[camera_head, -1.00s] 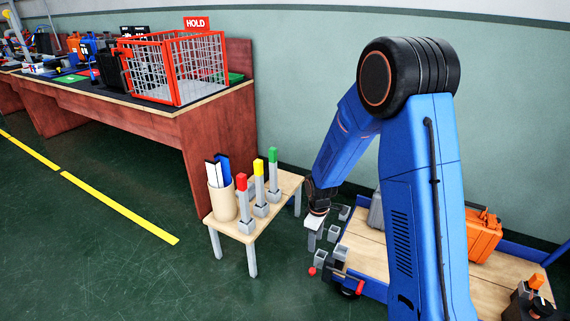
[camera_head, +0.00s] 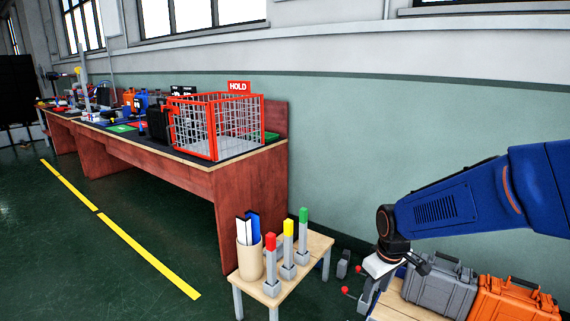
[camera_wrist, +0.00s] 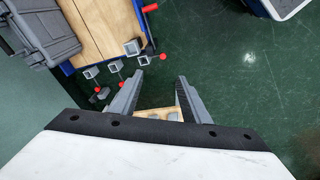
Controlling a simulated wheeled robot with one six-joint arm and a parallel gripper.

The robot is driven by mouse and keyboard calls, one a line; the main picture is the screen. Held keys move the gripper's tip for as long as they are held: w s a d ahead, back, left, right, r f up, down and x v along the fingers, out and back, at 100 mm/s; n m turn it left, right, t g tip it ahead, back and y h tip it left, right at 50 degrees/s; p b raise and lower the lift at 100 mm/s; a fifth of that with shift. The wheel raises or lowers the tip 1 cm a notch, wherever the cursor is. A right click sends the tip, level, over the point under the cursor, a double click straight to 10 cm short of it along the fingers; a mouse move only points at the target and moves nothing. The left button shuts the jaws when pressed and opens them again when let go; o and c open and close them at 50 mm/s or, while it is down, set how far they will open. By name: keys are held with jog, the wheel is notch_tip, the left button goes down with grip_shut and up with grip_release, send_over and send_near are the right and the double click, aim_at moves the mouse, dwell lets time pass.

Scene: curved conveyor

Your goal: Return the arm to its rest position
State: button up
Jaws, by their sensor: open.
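My blue arm (camera_head: 452,207) reaches in from the right edge of the head view and ends in a white wrist. My gripper (camera_wrist: 157,80) shows in the wrist view with its two grey fingers apart and nothing between them. In the head view it points down beside the small wooden table, partly hidden by the wrist. The small table (camera_head: 316,247) carries a red-topped post (camera_head: 271,265), a yellow-topped post (camera_head: 288,248) and a green-topped post (camera_head: 303,235), all upright.
A cup (camera_head: 249,262) with white and blue boards stands on the small table. A grey case (camera_head: 440,288) and an orange case (camera_head: 515,302) sit on my deck. A long bench (camera_head: 245,205) holds a red cage (camera_head: 215,128) marked HOLD. The floor left of the bench is clear.

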jog(key=s+d+r+m+t, duration=0.1)
jog(key=s+r, duration=0.4)
jog(key=s, duration=0.5)
jog(key=s+d+r+m+t, duration=0.1)
jog(key=s+r+m, duration=0.4)
jog(key=s, duration=0.6)
jog(key=shift+s+d+r+t, duration=0.15)
jog(key=shift+d+r+t, duration=0.25)
jog(key=shift+d, duration=0.45)
dwell(0.7)
